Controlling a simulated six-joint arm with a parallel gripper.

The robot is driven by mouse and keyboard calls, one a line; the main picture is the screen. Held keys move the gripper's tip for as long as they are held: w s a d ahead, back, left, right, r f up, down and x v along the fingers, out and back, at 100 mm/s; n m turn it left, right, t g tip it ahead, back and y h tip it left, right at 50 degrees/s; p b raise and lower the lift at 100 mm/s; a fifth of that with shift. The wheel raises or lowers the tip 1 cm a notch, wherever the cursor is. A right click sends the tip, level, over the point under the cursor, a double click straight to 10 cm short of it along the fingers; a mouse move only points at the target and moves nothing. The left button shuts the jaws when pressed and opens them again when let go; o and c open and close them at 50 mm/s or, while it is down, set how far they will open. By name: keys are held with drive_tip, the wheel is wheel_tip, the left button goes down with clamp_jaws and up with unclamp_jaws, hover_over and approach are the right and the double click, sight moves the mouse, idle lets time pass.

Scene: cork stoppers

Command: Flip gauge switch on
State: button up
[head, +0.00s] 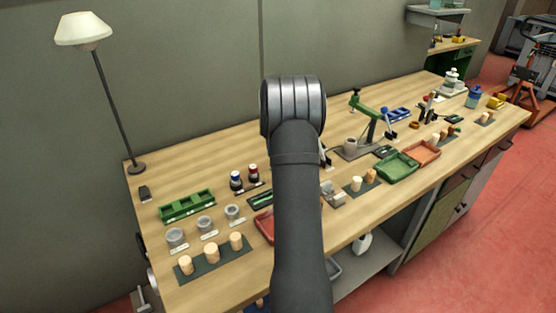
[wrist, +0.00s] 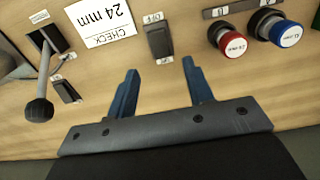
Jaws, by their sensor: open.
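In the wrist view a black rocker switch (wrist: 159,41) is set on the wooden bench top, with small white labels at its two ends. A second, smaller black switch (wrist: 66,91) is at the left, also with labels. I cannot tell which of them is the gauge switch, and their rocker positions are not clear. My gripper (wrist: 160,66) is open and empty, its two blue fingers apart. In the picture the first switch lies just beyond and between the fingertips, with no contact seen. In the head view my arm hides the gripper and the bench behind it.
A white card reading "CHECK 24 mm" (wrist: 103,20) lies left of the first switch. A lever with a dark knob (wrist: 39,109) stands at far left. Red-topped (wrist: 232,43) and blue-topped (wrist: 286,34) round pieces stand at right. Bare wood surrounds the first switch.

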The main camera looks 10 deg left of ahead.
wheel_tip(320, 180, up, 10)
drive_tip(key=shift+r, duration=0.2)
drive_tip(key=shift+f, duration=0.1)
wheel_tip(320, 180, down, 17)
drive_tip(key=shift+f, duration=0.15)
idle(0.6)
